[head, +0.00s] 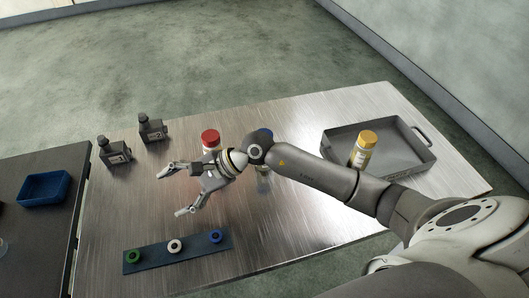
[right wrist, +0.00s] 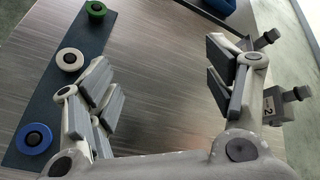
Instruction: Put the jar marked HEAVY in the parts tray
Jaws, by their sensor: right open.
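A jar with a yellow lid (head: 361,154) stands in the grey tray (head: 425,157) at the right of the metal table. A jar with a red lid (head: 210,138) stands behind my right gripper, partly hidden by it. A jar with a blue lid (head: 264,133) is mostly hidden behind my right arm. No jar's wording is readable, so I cannot tell which is marked HEAVY. My right gripper (head: 171,193) is open and empty above the table, its fingers pointing left; its fingers also show in the right wrist view (right wrist: 158,80). My left gripper is not in view.
A dark strip (head: 150,257) with green, white and blue caps lies at the front. A blue bin (head: 44,188) sits on the dark table at left. Bare metal lies between strip and jars.

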